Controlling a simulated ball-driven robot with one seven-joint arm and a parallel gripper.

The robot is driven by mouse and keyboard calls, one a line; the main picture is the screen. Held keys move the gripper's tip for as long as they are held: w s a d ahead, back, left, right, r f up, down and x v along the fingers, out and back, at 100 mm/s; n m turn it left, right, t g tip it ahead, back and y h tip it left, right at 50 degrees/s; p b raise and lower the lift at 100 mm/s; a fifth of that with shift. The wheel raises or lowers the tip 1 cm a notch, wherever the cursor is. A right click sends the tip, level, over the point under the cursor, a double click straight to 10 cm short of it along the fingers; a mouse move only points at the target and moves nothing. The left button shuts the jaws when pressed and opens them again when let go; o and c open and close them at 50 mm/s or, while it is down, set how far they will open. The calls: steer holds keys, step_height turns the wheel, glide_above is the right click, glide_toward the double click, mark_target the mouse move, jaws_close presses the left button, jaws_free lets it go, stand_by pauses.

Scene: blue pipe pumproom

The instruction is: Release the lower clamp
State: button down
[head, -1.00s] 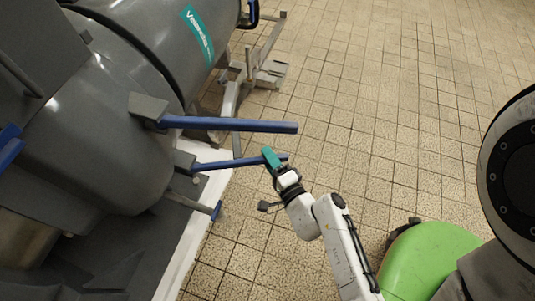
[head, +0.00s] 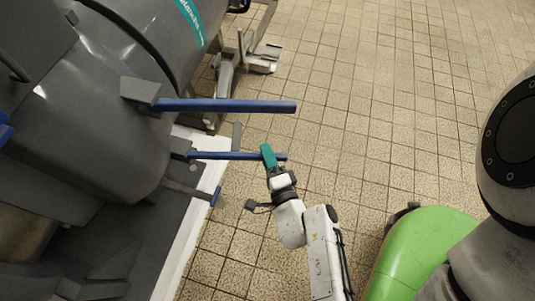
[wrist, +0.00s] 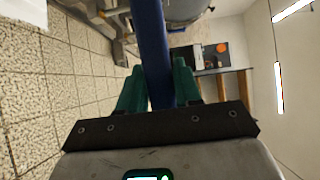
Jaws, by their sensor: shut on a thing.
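The lower clamp's blue handle (head: 228,155) sticks out to the right from the grey machine in the head view, below a longer blue handle (head: 225,105). The two handles are nearly parallel. My gripper (head: 268,155) has teal fingers and is shut on the lower handle near its outer end. In the wrist view the blue handle (wrist: 151,45) runs between the two fingers of my gripper (wrist: 158,88). The clamp's latching parts near the machine are too small to tell.
The large grey machine (head: 95,120) fills the left side. A metal support frame (head: 262,58) stands at the back.

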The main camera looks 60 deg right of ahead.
steer(key=shift+s+a+f, duration=0.1)
steer(key=shift+a, duration=0.1)
steer(key=c, duration=1.1)
jaws_free()
steer(key=shift+a, duration=0.1)
steer(key=shift+o, duration=1.2)
steer(key=p+v, duration=0.2)
steer(key=v, duration=0.8)
steer(key=shift+s+a, duration=0.2)
steer(key=shift+s, duration=0.1)
steer(key=shift+p, duration=0.3)
